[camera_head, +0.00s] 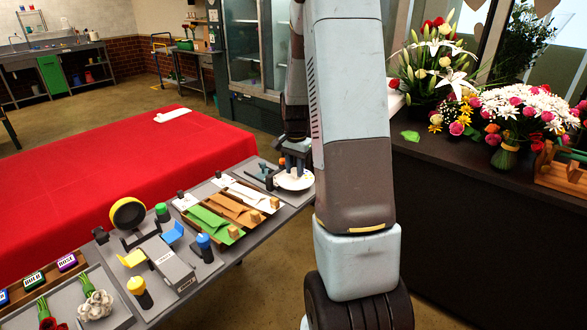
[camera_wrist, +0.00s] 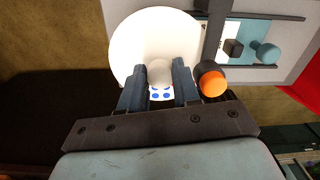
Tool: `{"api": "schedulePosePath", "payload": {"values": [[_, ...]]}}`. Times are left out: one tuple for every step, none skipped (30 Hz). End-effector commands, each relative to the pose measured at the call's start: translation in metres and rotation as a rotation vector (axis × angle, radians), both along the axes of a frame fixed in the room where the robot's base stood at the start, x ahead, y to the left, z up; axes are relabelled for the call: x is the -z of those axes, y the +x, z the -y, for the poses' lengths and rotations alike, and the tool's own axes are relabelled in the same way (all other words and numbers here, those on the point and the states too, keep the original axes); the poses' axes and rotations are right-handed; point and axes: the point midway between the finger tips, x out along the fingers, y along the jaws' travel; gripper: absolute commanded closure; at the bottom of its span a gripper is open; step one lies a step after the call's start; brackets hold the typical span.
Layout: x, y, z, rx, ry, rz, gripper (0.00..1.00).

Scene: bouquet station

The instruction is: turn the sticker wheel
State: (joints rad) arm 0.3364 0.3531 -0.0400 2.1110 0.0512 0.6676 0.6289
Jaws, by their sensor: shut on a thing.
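The sticker wheel (camera_head: 296,183) is a white disc at the far right end of the grey worktable. In the wrist view, the white wheel (camera_wrist: 150,30) lies just beyond my fingers, with a pale rounded knob (camera_wrist: 160,72) near its lower part. My gripper (camera_wrist: 159,80) is shut on this knob, one dark finger on each side. Blue dots on a white patch (camera_wrist: 161,95) show between the fingers. In the head view, my gripper (camera_head: 291,166) is over the wheel, and my arm hides part of the area behind it.
Beside the wheel are a black post with an orange top (camera_wrist: 211,82) and a teal knob (camera_wrist: 267,53) on a slide. Paper trays (camera_head: 213,222) and a yellow roll (camera_head: 128,212) lie further left. A red-covered table (camera_head: 110,175) stands behind; flower bouquets (camera_head: 510,110) stand on the right counter.

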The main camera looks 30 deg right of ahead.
Motion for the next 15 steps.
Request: {"api": "schedulePosePath", "payload": {"values": [[-0.0003,0.0006,0.0016,-0.013,-0.001,0.002,0.99],[-0.0004,0.0006,0.0018,-0.024,-0.002,0.002,0.99],[-0.0004,0.0006,0.0021,-0.042,-0.002,0.002,0.99],[-0.0004,0.0007,0.0022,-0.056,-0.002,0.003,0.99],[-0.0005,0.0007,0.0025,-0.073,-0.002,0.003,0.99],[-0.0005,0.0007,0.0027,-0.098,-0.003,0.003,0.99],[-0.0005,0.0008,0.0029,-0.119,-0.003,0.003,0.99],[-0.0006,0.0009,0.0031,-0.141,-0.003,0.004,0.99],[-0.0007,0.0010,0.0033,-0.173,-0.003,0.003,0.99],[-0.0007,0.0010,0.0035,-0.198,-0.004,0.004,0.99],[-0.0007,0.0011,0.0037,-0.224,-0.004,0.004,0.99],[-0.0008,0.0013,0.0038,-0.260,-0.005,0.005,0.99],[-0.0008,0.0013,0.0038,-0.289,-0.004,0.004,0.99],[-0.0009,0.0014,0.0038,-0.318,-0.005,0.005,0.99],[-0.0009,0.0017,0.0037,-0.356,-0.005,0.005,0.99]]}}
